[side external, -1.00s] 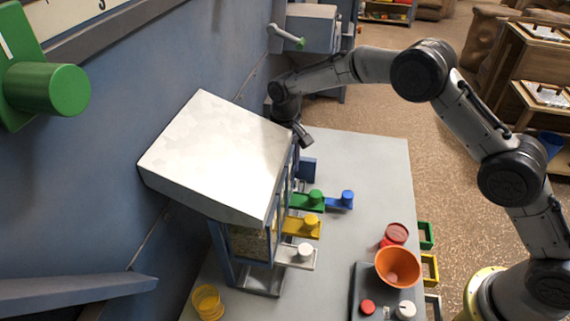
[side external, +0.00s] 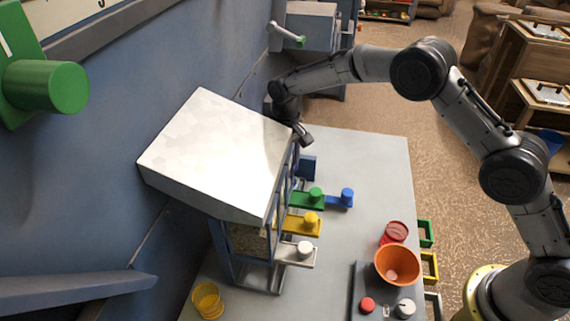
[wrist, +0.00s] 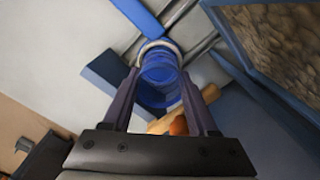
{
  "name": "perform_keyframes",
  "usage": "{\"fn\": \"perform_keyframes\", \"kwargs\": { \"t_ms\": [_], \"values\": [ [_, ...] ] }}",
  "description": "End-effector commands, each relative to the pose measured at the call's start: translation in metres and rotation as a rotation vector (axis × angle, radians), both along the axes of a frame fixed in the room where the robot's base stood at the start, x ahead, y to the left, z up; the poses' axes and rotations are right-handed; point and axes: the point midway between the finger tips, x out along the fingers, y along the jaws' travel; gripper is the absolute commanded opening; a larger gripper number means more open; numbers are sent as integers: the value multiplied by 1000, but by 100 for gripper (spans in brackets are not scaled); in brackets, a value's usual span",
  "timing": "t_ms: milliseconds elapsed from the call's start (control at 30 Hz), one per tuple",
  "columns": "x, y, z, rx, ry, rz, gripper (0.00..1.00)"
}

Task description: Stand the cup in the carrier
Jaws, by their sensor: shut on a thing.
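A see-through blue cup (wrist: 160,68) with a pale rim is between the two fingers of my gripper (wrist: 158,82) in the wrist view. My gripper is shut on it. In the side external view, my wrist reaches behind the white-roofed blue elevator housing (side external: 213,155), which hides the cup and fingertips. A blue block (side external: 308,167) shows beside the housing there. In the wrist view, blue panels and grey rails lie close around the cup. I cannot tell which part is the carrier, or whether the cup touches it.
Green (side external: 315,194), yellow (side external: 311,218), white (side external: 305,249) and blue (side external: 347,195) knobs stick out from the housing. An orange bowl (side external: 397,266), red container (side external: 394,232) and yellow cup (side external: 207,300) stand on the grey table (side external: 372,165). In the wrist view, an orange round thing (wrist: 179,125) shows near the cup.

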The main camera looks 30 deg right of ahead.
Motion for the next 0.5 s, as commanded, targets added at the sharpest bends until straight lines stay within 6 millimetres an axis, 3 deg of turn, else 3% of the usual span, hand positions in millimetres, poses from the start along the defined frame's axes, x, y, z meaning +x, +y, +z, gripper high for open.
{"fn": "perform_keyframes", "kwargs": {
  "t_ms": [500],
  "values": [
    [0,0,-8,0,0,0,6]
  ]
}}
